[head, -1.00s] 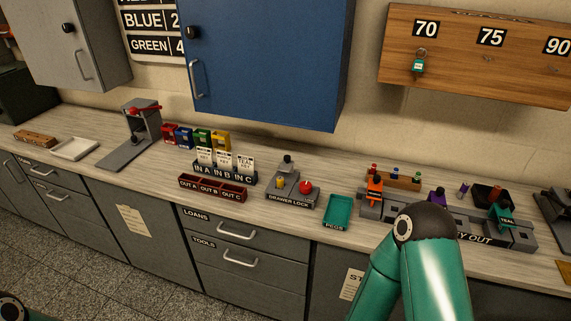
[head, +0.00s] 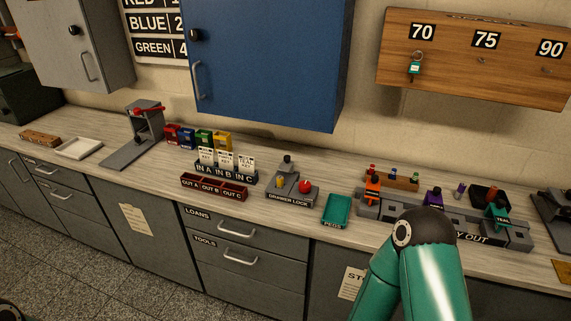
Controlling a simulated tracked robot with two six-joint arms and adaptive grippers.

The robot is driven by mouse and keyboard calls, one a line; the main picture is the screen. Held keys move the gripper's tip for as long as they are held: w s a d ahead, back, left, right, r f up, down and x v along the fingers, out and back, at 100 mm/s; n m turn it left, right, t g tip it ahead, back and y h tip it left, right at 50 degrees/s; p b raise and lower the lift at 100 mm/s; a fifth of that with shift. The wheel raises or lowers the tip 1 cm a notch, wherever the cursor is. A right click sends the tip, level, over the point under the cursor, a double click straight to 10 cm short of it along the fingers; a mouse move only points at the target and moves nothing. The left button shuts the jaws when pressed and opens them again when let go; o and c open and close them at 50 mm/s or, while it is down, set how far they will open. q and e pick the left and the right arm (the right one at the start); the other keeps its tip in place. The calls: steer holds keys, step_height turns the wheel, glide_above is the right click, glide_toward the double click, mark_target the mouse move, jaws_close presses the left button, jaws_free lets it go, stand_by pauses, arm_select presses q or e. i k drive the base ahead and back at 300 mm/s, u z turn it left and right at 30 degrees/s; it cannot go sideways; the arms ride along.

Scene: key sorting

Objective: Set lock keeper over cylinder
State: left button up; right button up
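The grey drawer lock fixture (head: 292,198), labelled DRAWER LOCK, stands on the counter near the middle. It carries a small yellow part (head: 279,182), a red round knob (head: 305,186) and a black-topped post (head: 287,160) at its back. Which of these is the keeper and which is the cylinder I cannot tell at this size. My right arm rises from the bottom right and its dark joint overlaps the counter's front edge, but its gripper does not show. My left gripper is out of view too.
A green pegs tray (head: 336,208) stands right of the lock. The red-brown OUT box (head: 213,188) and the IN rack (head: 225,174) stand left. A grey fixture with coloured parts (head: 450,222) is partly hidden by my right arm. The blue cabinet (head: 262,65) hangs above.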

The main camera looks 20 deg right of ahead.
mark_target(287, 165)
steer(key=k, duration=1.15)
steer(key=u, duration=0.4)
steer(key=i, duration=1.95)
steer(key=z, duration=0.5)
